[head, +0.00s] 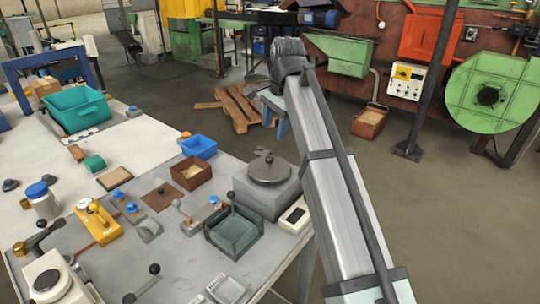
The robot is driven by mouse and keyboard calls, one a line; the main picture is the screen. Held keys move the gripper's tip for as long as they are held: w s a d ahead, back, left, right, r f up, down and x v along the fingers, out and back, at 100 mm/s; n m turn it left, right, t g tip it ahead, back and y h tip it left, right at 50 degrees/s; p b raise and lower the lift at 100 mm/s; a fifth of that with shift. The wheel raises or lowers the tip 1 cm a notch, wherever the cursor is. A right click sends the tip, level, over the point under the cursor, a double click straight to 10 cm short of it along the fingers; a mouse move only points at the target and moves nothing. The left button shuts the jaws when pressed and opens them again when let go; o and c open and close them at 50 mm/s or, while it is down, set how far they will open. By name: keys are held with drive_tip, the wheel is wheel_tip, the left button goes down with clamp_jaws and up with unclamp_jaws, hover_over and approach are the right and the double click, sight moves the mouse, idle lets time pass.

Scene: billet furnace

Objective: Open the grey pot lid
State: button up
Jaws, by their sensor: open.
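The grey pot (265,199) is a squat square-sided block at the right end of the workbench. Its round, darker grey lid (269,174) lies flat on top, with a small dark knob (268,158) in the middle. The lid looks closed, and the inside of the pot is hidden. My gripper (275,127) hangs at the far end of my arm, with two bluish fingers pointing down and apart. In the head view it appears above the lid and clear of it. Nothing shows between the fingers.
Several levers and knobs crowd the bench (190,262). A wooden pallet (238,107) lies on the floor behind.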

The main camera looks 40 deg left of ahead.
sight(270, 156)
drive_tip(key=f, duration=0.3)
drive_tip(key=a+f, duration=0.1)
drive_tip(key=f, duration=0.3)
drive_tip(key=a+f, duration=0.1)
drive_tip(key=f, duration=0.3)
drive_tip(key=shift+w+f, duration=0.15)
drive_tip(key=shift+w, duration=0.1)
clamp_jaws()
